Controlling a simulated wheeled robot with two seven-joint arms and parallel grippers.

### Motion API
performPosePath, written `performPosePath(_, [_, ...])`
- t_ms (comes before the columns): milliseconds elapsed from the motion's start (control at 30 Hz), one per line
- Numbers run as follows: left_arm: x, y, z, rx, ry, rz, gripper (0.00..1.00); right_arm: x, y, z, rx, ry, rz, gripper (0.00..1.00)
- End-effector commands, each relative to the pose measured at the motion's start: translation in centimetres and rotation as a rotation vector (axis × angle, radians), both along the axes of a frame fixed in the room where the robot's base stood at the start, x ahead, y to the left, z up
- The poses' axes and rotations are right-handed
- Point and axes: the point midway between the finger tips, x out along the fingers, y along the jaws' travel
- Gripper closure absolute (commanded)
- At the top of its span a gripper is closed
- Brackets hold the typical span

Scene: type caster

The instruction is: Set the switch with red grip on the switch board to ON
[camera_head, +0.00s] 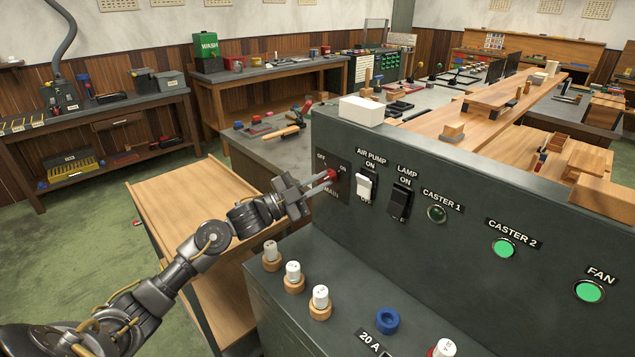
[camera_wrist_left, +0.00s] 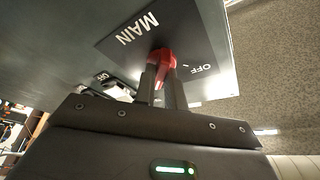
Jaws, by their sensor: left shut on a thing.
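The switch board (camera_head: 470,270) is a dark green panel on the right in the head view. Its MAIN switch with the red grip (camera_head: 332,174) sits at the panel's left end, on a dark plate marked OFF at upper left and ON at upper right. My left gripper (camera_head: 326,179) is shut on the red grip. In the left wrist view both fingers close around the red grip (camera_wrist_left: 162,60), with the MAIN and OFF labels beside it. The fingers partly hide the switch, so its exact setting is hard to tell. My right gripper is not in view.
Right of MAIN are a white AIR PUMP switch (camera_head: 366,187), a black LAMP switch (camera_head: 400,202), a dark CASTER 1 light (camera_head: 437,213), and lit green CASTER 2 (camera_head: 504,248) and FAN (camera_head: 589,291) lights. Fuses (camera_head: 293,275) stand on the ledge below. A white box (camera_head: 361,111) sits on top.

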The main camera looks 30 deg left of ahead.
Motion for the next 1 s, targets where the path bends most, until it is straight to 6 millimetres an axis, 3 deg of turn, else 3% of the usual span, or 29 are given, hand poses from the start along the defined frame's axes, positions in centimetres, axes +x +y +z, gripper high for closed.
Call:
performPosePath(200, [0.0, 0.1, -0.1, 0.002, 0.003, 0.002, 1.00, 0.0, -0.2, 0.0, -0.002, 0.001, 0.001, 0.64])
performPosePath(233, [0.0, 0.1, -0.1, 0.002, 0.003, 0.002, 0.84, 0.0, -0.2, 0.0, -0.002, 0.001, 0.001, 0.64])
performPosePath(367, [0.0, 0.0, -0.1, 0.001, 0.002, 0.001, 0.67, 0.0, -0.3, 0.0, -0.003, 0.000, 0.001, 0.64])
performPosePath(733, [-0.4, 0.3, -0.3, 0.001, 0.001, 0.000, 0.66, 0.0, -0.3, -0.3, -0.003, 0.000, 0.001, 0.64])
performPosePath(1000, [-4.1, 3.0, -2.0, 0.004, 0.004, 0.001, 0.66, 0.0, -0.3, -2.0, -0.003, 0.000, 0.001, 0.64])
